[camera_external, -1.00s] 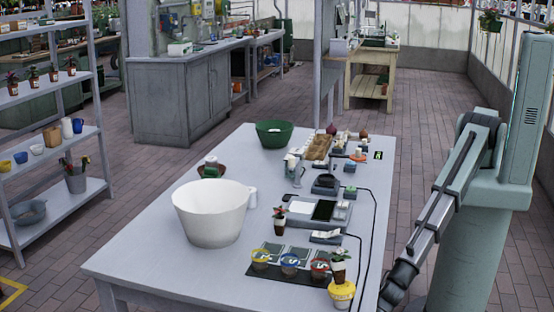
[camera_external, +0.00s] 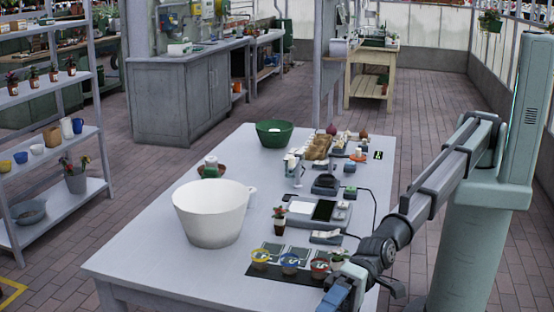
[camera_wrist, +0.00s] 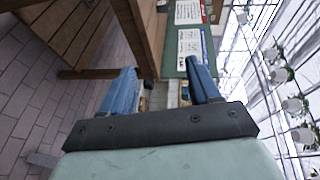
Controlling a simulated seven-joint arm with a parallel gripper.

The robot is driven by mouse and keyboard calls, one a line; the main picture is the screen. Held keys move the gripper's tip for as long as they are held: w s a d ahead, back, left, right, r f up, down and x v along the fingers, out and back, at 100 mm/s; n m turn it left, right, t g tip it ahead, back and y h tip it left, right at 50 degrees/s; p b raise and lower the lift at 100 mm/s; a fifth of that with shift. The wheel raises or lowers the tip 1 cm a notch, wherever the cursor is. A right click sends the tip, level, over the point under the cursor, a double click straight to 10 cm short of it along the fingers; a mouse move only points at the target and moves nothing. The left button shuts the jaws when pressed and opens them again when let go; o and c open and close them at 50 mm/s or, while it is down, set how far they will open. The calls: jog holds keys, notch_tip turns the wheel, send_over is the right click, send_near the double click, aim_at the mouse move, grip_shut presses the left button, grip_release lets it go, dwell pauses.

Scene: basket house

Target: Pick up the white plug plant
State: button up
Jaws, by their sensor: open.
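A second small plant (camera_external: 279,219) with red and green leaves stands beside the grey scale. My gripper (camera_external: 338,296) is over the table's front right, close to the first plant and partly cut off by the picture's lower edge. In the wrist view my gripper (camera_wrist: 162,68) has its two blue fingers spread apart with nothing held between them.
Three small coloured pots, yellow (camera_external: 260,259), blue (camera_external: 289,262) and red (camera_external: 319,268), stand on a dark mat. A large white tub (camera_external: 212,213) stands left, a green bowl (camera_external: 274,133) farther back. The table's front left (camera_external: 150,260) is clear.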

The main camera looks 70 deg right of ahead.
jog(key=w+d+r+m, duration=0.2)
jog(key=w+r+m, duration=0.3)
jog(key=w+r, duration=0.15)
jog(key=w+d+f+m, duration=0.3)
jog(key=w+d+m, duration=0.1)
jog(key=w+d, duration=0.2)
jog(key=m+g+y, duration=0.1)
jog(key=m+g, duration=0.1)
jog(key=g, duration=1.1)
send_near(340, 265)
jog(key=x, duration=0.5)
jog(key=shift+s+a+r, duration=0.2)
jog(key=shift+s+a, duration=0.05)
jog(key=shift+s, duration=0.05)
jog(key=shift+f+x, duration=0.1)
jog(key=shift+x, duration=1.2)
jog(key=shift+f+x, duration=0.15)
jog(key=shift+x, duration=1.2)
jog(key=shift+w, duration=0.15)
jog(key=shift+c, duration=0.4)
